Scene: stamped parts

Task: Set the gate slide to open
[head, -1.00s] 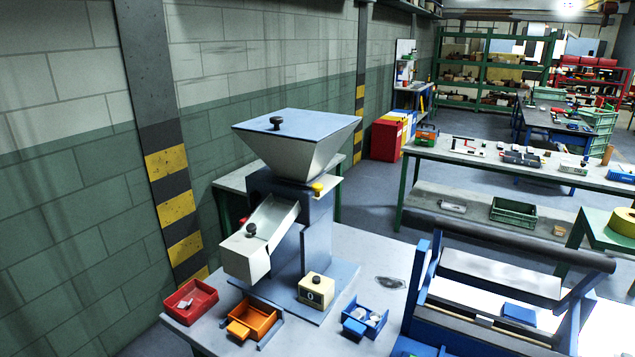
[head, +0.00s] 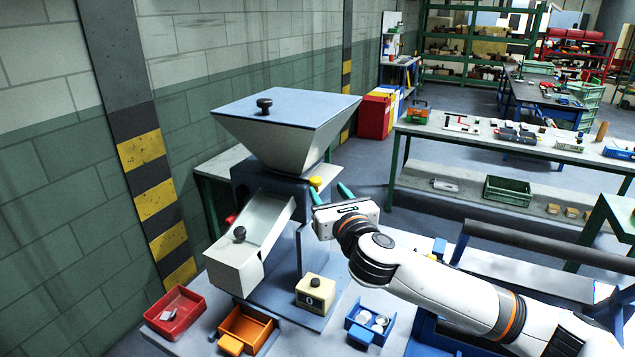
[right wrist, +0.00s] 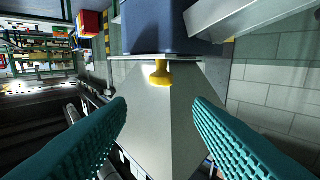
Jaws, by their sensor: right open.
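The gate slide's yellow knob (head: 316,183) sits at the side of the blue-grey machine body, just under the hopper (head: 285,130). It also shows in the right wrist view (right wrist: 160,75), attached to a thin plate edge (right wrist: 145,57) between the machine body (right wrist: 160,25) and the hopper's sloped wall (right wrist: 165,120). My right gripper (head: 330,191) is open and empty, its green fingers pointing at the knob. In the right wrist view its fingertips (right wrist: 160,115) lie either side of the knob's line, apart from it. My left gripper is out of view.
On the bench are a red tray (head: 172,318), an orange bin (head: 246,330), a cream box with a black knob (head: 315,293) and a blue tray with discs (head: 366,328). A chute (head: 245,250) slopes from the machine. A brick wall (head: 70,230) stands at left.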

